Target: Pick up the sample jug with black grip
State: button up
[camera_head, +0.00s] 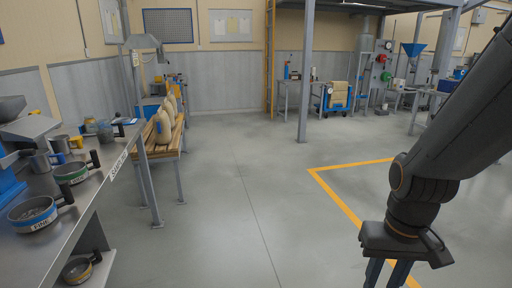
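On the steel bench at left stand two small grey metal jugs: one with a blue part on its side (40,162), one behind it with a yellow part (60,145). Near them are round pans with black handles: a green-banded one (72,173) and a blue-banded one labelled FINE (34,214). I cannot tell for sure which vessel is the sample jug with black grip. My gripper (387,276) hangs at lower right over the floor, far from the bench. Its fingers show a gap with nothing between them; their tips are cut off by the lower frame edge.
The steel bench (95,190) runs along the left edge, with another pan (78,270) below it. A wooden bench (160,150) with tan sacks stands beyond. A grey post (305,85) rises ahead. The middle floor (240,200) is clear, with a yellow floor line (338,201) at right.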

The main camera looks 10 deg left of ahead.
aim_at(103, 128)
jog(key=u, duration=0.1)
jog(key=i, duration=1.8)
jog(key=u, duration=1.3)
jog(key=i, duration=1.4)
jog(key=u, duration=1.05)
jog(key=i, duration=0.2)
jog(key=u, duration=0.1)
